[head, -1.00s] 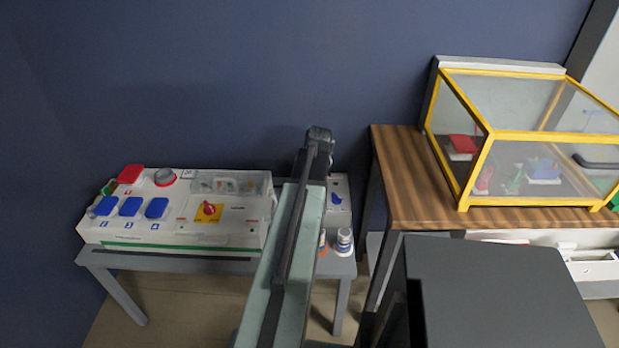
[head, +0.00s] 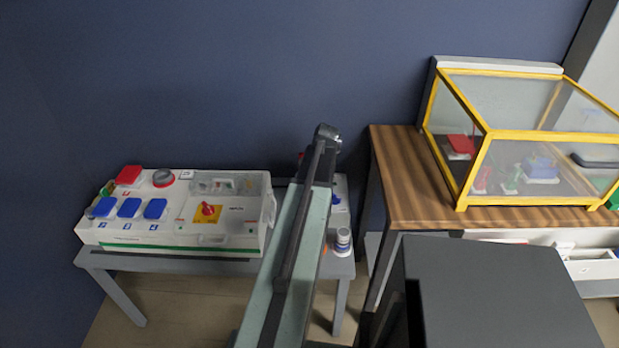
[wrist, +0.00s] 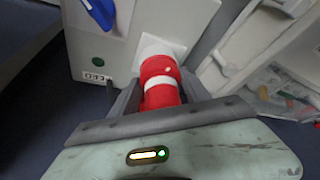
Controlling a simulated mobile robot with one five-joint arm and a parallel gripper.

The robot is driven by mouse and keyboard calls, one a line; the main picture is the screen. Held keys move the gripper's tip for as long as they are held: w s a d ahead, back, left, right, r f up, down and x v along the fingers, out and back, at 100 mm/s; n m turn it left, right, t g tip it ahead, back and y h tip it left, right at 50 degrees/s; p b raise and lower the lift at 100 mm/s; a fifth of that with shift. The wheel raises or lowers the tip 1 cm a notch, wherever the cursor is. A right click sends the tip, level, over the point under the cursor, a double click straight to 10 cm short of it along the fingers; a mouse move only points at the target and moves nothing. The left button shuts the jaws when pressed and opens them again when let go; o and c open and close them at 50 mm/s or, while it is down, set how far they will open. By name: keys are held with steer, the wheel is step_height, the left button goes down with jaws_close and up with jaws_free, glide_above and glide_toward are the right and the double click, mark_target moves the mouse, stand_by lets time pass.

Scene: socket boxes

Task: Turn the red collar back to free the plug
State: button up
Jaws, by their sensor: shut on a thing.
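In the wrist view, a red plug with a white band sticks out from a white square socket plate on a pale box (wrist: 130,28). Its red collar (wrist: 158,66) is the part nearest the plate. My gripper (wrist: 160,80) has one finger on each side and is shut on the red collar; the exact contact is partly hidden. My gripper is hidden there.
A blue lever (wrist: 99,12) is on the box face beside the plug. A larger socket box (head: 130,238) with blue and red lids stands left. A bottle (head: 343,241) stands at the table front. A yellow-framed case (head: 489,172) sits on the wooden table at right.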

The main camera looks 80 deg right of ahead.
steer(key=o, duration=1.4)
steer(key=p+v, duration=0.7)
steer(key=shift+s+a+r, duration=0.1)
steer(key=shift+a+r, duration=0.1)
steer(key=shift+r, duration=0.15)
